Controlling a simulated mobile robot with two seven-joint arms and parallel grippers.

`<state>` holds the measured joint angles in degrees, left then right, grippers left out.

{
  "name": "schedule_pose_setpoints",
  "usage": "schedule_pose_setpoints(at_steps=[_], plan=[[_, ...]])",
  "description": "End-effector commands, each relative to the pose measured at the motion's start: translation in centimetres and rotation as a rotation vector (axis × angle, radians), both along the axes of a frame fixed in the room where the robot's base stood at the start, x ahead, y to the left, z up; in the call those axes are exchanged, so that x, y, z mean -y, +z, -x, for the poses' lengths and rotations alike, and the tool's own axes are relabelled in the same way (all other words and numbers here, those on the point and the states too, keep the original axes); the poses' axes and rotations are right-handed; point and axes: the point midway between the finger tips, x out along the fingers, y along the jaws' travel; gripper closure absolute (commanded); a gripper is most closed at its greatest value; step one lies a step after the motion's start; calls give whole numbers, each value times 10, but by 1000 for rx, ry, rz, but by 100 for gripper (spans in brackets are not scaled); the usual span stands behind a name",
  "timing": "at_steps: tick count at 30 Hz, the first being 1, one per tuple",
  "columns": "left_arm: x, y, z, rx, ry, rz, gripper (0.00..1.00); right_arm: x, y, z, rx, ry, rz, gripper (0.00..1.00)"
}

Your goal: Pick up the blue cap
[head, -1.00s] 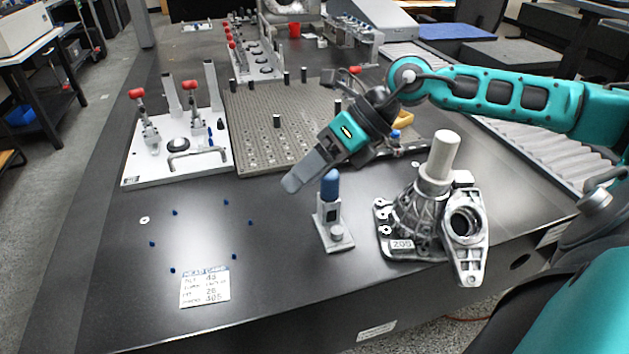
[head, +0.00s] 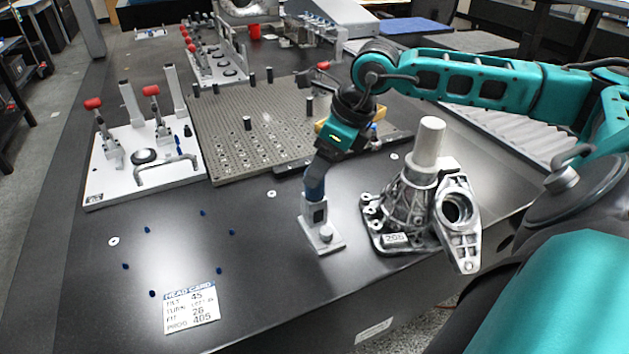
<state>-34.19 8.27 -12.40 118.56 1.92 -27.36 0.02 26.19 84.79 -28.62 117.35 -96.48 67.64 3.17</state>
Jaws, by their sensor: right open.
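The blue cap (head: 314,190) sits upright on top of a small grey stand (head: 322,233) near the middle of the table. My right gripper (head: 316,178) comes in from the upper right and is tilted down, with its fingers at the cap's upper part. The gripper is open, and the stand still carries the cap. The fingers partly hide the top of the cap, and I cannot tell whether they touch it. My left gripper is out of view.
A metal casting (head: 400,205) with a pale cylinder (head: 427,143) stands close to the right of the stand. A perforated plate (head: 225,130) lies behind. A white fixture plate (head: 110,190) with red-handled clamps is at left. A card (head: 190,307) and several small blue pieces lie on clear black tabletop.

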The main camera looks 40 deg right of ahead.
Motion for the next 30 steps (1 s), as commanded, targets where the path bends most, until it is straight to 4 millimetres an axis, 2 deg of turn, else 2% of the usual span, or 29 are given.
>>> schedule_pose_setpoints(at_steps=[10,20,30], plan=[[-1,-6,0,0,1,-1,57,-8,-40,-19,0,0,-2,29],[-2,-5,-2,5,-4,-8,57,-9,-45,-21,1,0,0,30],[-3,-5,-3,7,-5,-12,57,-9,-45,-21,0,0,-1,63]])
